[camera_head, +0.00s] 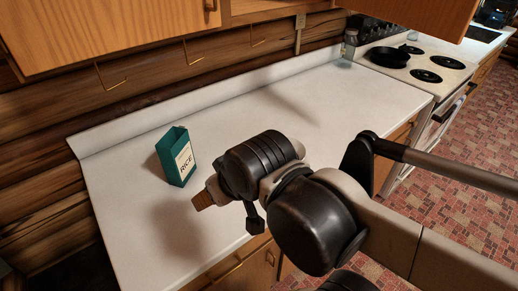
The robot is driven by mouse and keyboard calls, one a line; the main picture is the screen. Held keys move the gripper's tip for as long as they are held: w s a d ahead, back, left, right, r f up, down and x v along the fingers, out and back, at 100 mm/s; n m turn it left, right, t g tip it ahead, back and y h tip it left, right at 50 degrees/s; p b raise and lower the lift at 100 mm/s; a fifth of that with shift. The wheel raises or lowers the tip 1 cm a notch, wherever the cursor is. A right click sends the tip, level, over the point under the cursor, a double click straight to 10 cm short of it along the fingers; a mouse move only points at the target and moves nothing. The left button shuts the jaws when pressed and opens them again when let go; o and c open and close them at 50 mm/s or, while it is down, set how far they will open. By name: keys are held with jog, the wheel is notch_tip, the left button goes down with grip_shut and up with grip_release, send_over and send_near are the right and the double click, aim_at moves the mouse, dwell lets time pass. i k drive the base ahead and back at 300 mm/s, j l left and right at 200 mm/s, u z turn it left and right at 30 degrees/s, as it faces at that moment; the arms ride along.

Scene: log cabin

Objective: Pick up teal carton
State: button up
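The teal carton (176,158), with a pale label reading "RICE", stands upright on the white countertop (130,235) toward its left part. My gripper (205,199) is at the end of my arm, to the right of the carton and nearer the camera. It appears apart from the carton, with its shadow on the counter. The wrist hides most of the gripper, so I cannot see whether the fingers are open or shut.
A stove (420,70) with a black pan (388,56) stands at the far right end. Wooden cabinets (110,35) overhang the back of the counter. Hooks (112,83) line the log wall. The counter's middle is clear.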

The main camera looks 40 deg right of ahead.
aim_at(175, 151)
jog(key=k+l+z, duration=0.15)
jog(key=l, duration=0.25)
jog(key=l+z, duration=0.15)
jog(key=l, duration=0.3)
jog(key=k+l+z, duration=0.15)
jog(key=l, duration=0.3)
